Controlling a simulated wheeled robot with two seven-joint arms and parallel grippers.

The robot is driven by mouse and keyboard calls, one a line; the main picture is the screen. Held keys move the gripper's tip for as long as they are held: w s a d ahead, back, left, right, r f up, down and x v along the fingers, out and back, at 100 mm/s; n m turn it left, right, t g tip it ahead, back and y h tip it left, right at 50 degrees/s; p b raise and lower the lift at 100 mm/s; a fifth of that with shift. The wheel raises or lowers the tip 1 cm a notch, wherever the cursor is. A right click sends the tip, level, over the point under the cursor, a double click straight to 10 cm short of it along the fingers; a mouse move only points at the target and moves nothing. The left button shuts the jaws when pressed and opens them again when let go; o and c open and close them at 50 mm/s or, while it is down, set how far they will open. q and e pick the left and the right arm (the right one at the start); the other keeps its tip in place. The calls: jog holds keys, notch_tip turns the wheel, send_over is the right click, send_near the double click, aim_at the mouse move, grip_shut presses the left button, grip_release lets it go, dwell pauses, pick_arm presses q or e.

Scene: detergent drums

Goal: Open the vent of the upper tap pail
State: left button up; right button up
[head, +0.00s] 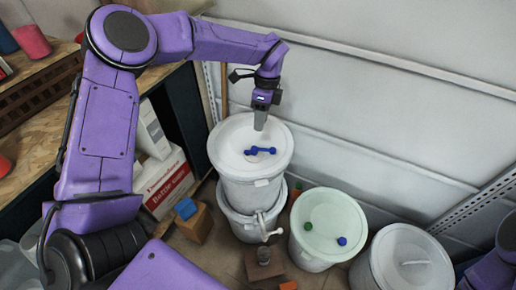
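Two white pails stand stacked beside the wall. The upper pail (245,190) has a white lid (230,142) with a blue fitting (259,151) on it, made of a bar and a knob. I cannot tell whether this vent is open or closed. A white tap (268,232) sticks out low at the front of the stack. The lower pail (240,227) is partly hidden. My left gripper (260,122) points down over the back part of the lid, behind the blue fitting and apart from it in the picture. Its fingers overlap, so their opening is unclear. My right gripper is out of view.
A pale green-white pail (328,222) with a green and a blue cap stands right of the stack, and a white lidded pail (406,262) beyond it. A wooden workbench (50,120) and a cardboard box (163,180) are at left. A small brown block (265,262) lies in front of the tap.

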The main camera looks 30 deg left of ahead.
pick_arm(q)
jog(key=r+n+h, duration=0.1)
jog(key=p, duration=0.2)
send_over(264, 154)
jog(key=shift+n, duration=0.3)
jog(key=x, duration=0.3)
jog(key=w+x, duration=0.1)
jog(key=x, duration=0.2)
jog(key=w+x, duration=0.1)
jog(key=x, duration=0.2)
jog(key=shift+a+f, duration=0.3)
jog(key=shift+f, duration=0.15)
grip_shut()
